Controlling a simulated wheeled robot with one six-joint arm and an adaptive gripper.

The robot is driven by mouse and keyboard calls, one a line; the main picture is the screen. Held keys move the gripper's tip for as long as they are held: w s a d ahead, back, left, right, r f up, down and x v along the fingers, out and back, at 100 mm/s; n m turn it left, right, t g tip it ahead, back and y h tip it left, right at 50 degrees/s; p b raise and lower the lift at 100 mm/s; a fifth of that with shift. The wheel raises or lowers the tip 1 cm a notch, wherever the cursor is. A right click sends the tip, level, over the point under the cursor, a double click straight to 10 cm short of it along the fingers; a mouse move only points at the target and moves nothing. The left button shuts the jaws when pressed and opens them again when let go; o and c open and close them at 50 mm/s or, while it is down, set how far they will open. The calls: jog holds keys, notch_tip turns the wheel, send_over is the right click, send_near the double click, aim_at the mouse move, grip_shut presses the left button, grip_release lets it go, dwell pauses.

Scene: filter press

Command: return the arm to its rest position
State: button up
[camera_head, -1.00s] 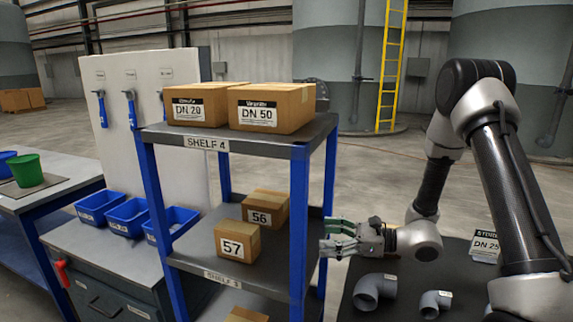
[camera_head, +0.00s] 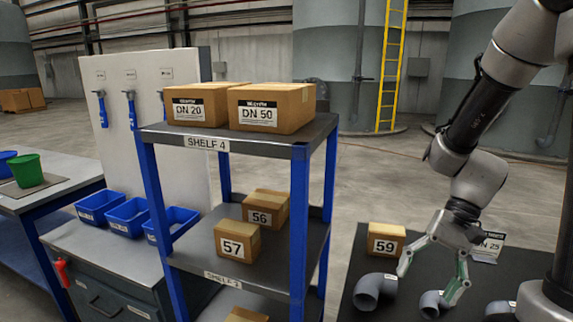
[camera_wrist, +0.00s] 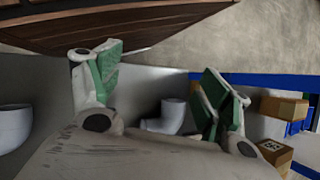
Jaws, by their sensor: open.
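My gripper (camera_head: 428,284) is open and empty in the head view, pointing down over the dark table at the right. Its two green-padded fingers are spread wide. A grey pipe elbow (camera_head: 374,290) lies to its left, and a second elbow (camera_head: 433,303) is below, near the fingers. In the wrist view my open gripper (camera_wrist: 160,85) fills the middle, with a pale elbow (camera_wrist: 166,117) seen between the fingers.
The box marked 59 (camera_head: 386,239) stands at the back of the dark table (camera_head: 352,262). A blue-framed shelf (camera_head: 298,215) holds boxes 57 (camera_head: 237,240) and 56 (camera_head: 265,207). A DN 25 sign (camera_head: 489,246) stands behind the gripper. Floor beyond the table is clear.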

jog(key=s+d+r+n+t+h, duration=0.1)
jog(key=d+r+n+t+h, duration=0.1)
jog(key=d+r+t, duration=0.2)
jog(key=s+d+r+n+t+h, duration=0.2)
jog(key=d+r+n+t+h, duration=0.1)
jog(key=r, duration=0.8)
jog(key=shift+s+d+r+t+h, duration=0.2)
jog(key=shift+d+r+t+h, duration=0.1)
jog(key=shift+d+t, duration=0.45)
